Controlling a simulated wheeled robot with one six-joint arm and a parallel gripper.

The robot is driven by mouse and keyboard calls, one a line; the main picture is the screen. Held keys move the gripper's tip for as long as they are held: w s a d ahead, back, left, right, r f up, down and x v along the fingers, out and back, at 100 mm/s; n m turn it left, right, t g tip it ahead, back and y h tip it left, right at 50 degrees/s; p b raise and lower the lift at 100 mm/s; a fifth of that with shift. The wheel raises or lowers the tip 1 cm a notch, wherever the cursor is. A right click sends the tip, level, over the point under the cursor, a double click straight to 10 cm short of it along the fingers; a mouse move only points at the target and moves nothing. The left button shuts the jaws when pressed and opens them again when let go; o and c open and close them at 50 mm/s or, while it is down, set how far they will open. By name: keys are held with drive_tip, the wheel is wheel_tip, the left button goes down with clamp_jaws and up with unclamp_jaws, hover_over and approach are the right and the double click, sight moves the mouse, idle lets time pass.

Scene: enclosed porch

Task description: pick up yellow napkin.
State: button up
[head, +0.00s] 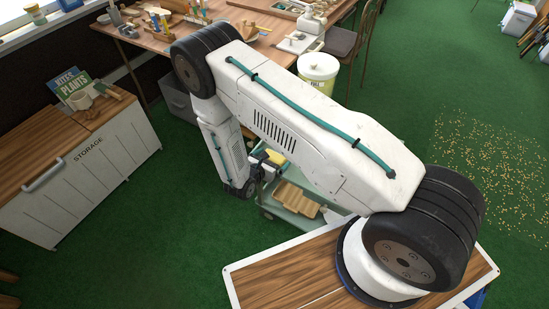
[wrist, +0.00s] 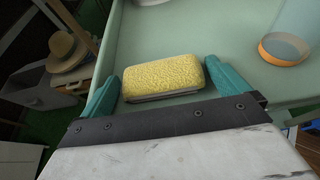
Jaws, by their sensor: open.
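A yellow, rough-textured, rounded block (wrist: 163,79) lies on a pale green tabletop (wrist: 195,30) in the wrist view. It looks more like a sponge than a cloth napkin, and I see no other yellow napkin for certain. My gripper (wrist: 161,74) is open, with one teal finger on the left of the block and one on the right. The right finger is very close to its end; I cannot tell whether either finger touches it. The block's lower edge is near the dark gripper bar.
An orange-rimmed round dish (wrist: 284,49) stands to the right on the same surface. In the head view, a storage cabinet (head: 85,165) is at left, a cluttered wooden table (head: 155,42) at the back, and a white bucket (head: 318,72) beside it.

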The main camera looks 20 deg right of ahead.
drive_tip(key=c, duration=0.7)
drive_tip(key=shift+r, duration=0.15)
